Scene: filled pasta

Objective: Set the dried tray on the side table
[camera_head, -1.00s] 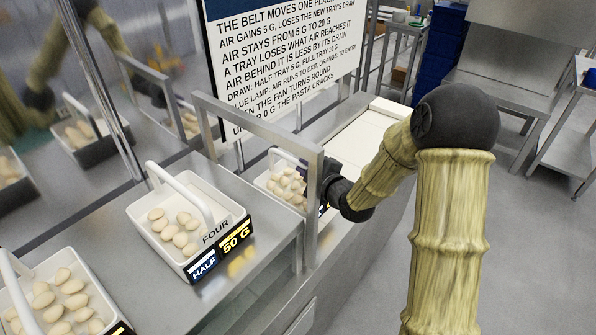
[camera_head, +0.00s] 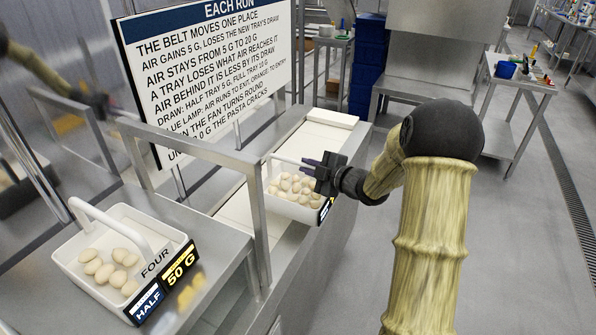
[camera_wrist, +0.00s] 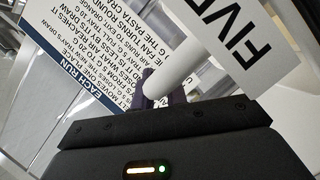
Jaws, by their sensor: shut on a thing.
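A white tray (camera_head: 291,207) of pale filled pasta hangs at my gripper (camera_head: 322,172), just past the metal arch over the belt. My gripper is shut on the tray's white handle, at its right end. In the wrist view the handle (camera_wrist: 178,68) runs between the dark fingers (camera_wrist: 160,92), beside a white plate reading FIVE (camera_wrist: 236,38). The tray's dark front label is mostly turned away and unreadable. I cannot tell whether its bottom touches the belt. A steel table (camera_head: 520,84) stands at the right, with a blue container and small items on it.
Tray FOUR (camera_head: 75,262), labelled HALF and 50 G, sits before the metal arch (camera_head: 262,225). A pale belt (camera_head: 232,207) runs beyond it beside a rules sign (camera_head: 205,65). Another steel table (camera_head: 325,42) stands at the back. Grey floor (camera_head: 535,230) is open at right.

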